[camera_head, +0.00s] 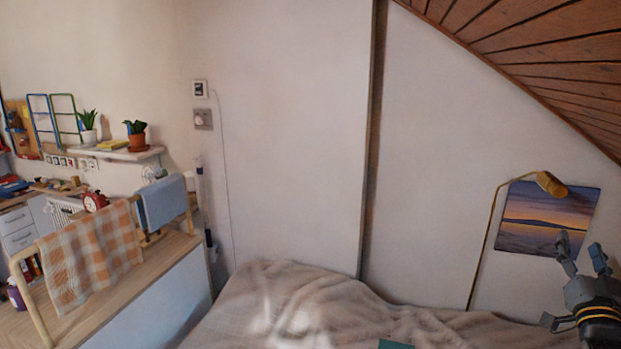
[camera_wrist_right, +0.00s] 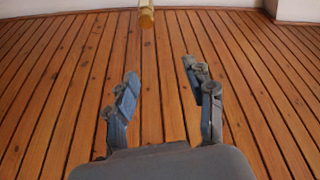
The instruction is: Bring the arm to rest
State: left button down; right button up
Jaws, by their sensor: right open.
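My right gripper (camera_head: 583,252) is at the lower right of the head view, raised in front of the wall and above the right end of the bed. Its two fingers stand apart and point upward, with nothing between them. In the right wrist view the open fingers (camera_wrist_right: 160,85) show against the wooden ceiling planks (camera_wrist_right: 85,75). My left gripper is in neither view.
A bed with a beige blanket (camera_head: 330,300) fills the lower middle. A brass lamp (camera_head: 551,184) and a sunset picture (camera_head: 560,218) are close to my right gripper. The sloped plank ceiling is at upper right. A wooden rail with a checked cloth (camera_head: 90,258) stands left.

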jog(key=s+a+f+n+g+y, duration=0.35)
jog(key=a+f, duration=0.45)
jog(key=f, duration=0.4)
jog(key=s+a+f+n+g+y, duration=0.2)
jog(key=s+a+f+g, duration=0.15)
jog(key=a+f, duration=0.6)
jog(key=s+a+f+n+g+y, duration=0.2)
jog(key=s+a+f+g, duration=0.4)
jog(key=s, duration=0.6)
jog(key=s+a+f+n+g+y, duration=0.2)
jog(key=s+a+f+n+g, duration=0.15)
jog(key=s+a+f, duration=0.65)
jog(key=s+d+f+g+b, duration=0.1)
jog(key=s+d+f, duration=0.1)
jog(key=f, duration=1.2)
jog(key=s+d+f+b, duration=0.1)
jog(key=s+f+b, duration=0.15)
jog(key=f, duration=1.25)
pick_arm(q)
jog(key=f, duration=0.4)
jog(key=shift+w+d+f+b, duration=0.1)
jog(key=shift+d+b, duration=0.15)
jog(key=shift+b, duration=0.1)
pick_arm(e)
jog(key=s+d+f+g, duration=0.1)
jog(key=s+d+f, duration=0.2)
jog(key=s+f, duration=1.2)
jog(key=shift+s+f+m+h, duration=0.3)
jog(key=shift+s+h, duration=0.05)
jog(key=shift+s, duration=0.05)
